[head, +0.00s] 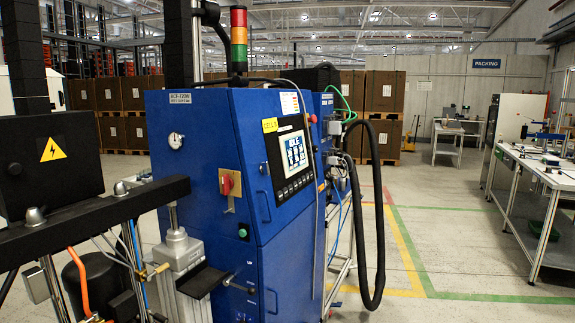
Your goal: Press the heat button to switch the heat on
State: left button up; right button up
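The blue drum pump cabinet (207,125) stands in the middle of the head view. A tilted control panel (293,155) with a lit screen and a row of small keys beneath it is on its right-hand face. A red rotary switch (227,184) on a light plate and a small green button (242,232) are on the front. Labels are too small to read, so I cannot tell which control is the heat button. Neither of my grippers is in view.
A black box with a warning sign (53,150) and a dark beam (95,213) stand at the left. A thick black hose (380,220) hangs right of the cabinet. A workbench (540,172) stands at the far right. Open floor (450,265) lies between hose and bench.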

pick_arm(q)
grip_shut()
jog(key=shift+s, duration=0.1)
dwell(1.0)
